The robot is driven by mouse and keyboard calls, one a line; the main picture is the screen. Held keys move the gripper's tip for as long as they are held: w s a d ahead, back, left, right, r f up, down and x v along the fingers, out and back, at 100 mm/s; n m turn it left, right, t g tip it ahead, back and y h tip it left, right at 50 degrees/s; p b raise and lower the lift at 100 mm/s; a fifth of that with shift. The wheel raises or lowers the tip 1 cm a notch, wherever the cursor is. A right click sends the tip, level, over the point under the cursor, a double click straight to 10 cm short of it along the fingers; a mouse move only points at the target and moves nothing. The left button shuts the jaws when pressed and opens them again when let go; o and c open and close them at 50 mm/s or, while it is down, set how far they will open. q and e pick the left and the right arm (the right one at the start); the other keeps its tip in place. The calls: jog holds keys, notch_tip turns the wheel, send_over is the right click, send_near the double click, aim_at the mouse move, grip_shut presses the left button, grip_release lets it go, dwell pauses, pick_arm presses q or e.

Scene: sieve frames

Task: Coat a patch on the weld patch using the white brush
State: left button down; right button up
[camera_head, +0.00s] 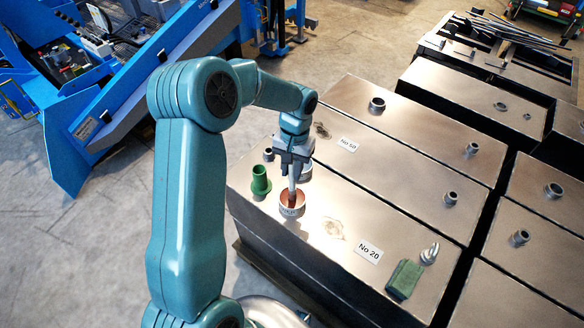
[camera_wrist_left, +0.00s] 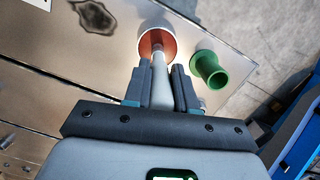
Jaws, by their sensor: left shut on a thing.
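My left gripper (camera_head: 292,168) is shut on the white brush (camera_head: 292,183), which points down. The brush also shows between the fingers in the left wrist view (camera_wrist_left: 160,80). Its lower end is inside a round cup (camera_head: 291,209) with a copper-brown inside, also seen in the left wrist view (camera_wrist_left: 145,42); the bristles are hard to make out. A pale weld patch (camera_head: 333,228) lies on the metal top beside the "No 20" label (camera_head: 369,251). A darker patch (camera_head: 321,130) lies near the "No 50" label (camera_head: 347,144). My right gripper is not in view.
A green flanged cup (camera_head: 260,181) stands left of the copper cup. A green block (camera_head: 405,279) and a silver pointed piece (camera_head: 430,254) sit near the front right. Short pipe stubs (camera_head: 377,104) rise from the metal boxes. Blue machinery (camera_head: 110,80) stands at the left.

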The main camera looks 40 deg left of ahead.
pick_arm(q)
jog(key=shift+f, duration=0.1)
dwell(0.3)
jog(key=shift+w+r+p, duration=0.1)
jog(key=shift+r+p, duration=0.5)
jog(key=shift+r, duration=0.15)
notch_tip(320, 180, up, 6)
jog(key=p, duration=0.4)
jog(key=shift+f, duration=0.15)
